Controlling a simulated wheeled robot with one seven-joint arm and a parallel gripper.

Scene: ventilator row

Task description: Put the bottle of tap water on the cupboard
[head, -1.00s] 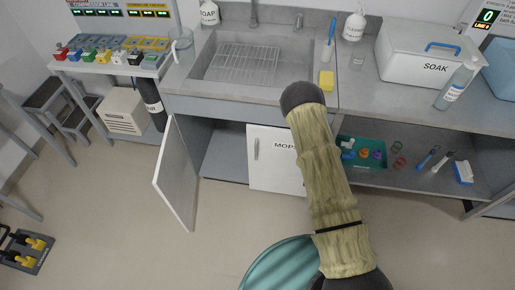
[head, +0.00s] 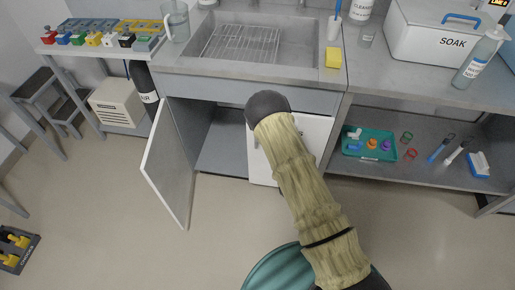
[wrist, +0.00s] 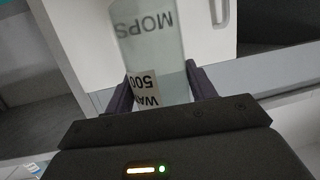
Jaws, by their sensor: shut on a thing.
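In the wrist view my gripper (wrist: 160,80) is shut on a clear bottle (wrist: 150,45). Its white label shows "WA" and "500" upside down; I cannot read the full name. The cupboard's white MOPS door (wrist: 85,35) is behind the bottle, its lettering seen through it. In the head view the cupboard is under the sink, with one door (head: 168,175) swung open at left and the MOPS door (head: 316,135) partly behind my arm. My gripper and the held bottle are hidden there. Another bottle (head: 478,62), its label partly readable, stands on the counter at right.
The sink (head: 262,52) holds a wire rack. A yellow sponge (head: 333,58) and the SOAK box (head: 440,35) are on the counter. A teal tray (head: 369,144) with small items is on the lower shelf. A jug (head: 175,20) is at left. The floor in front is clear.

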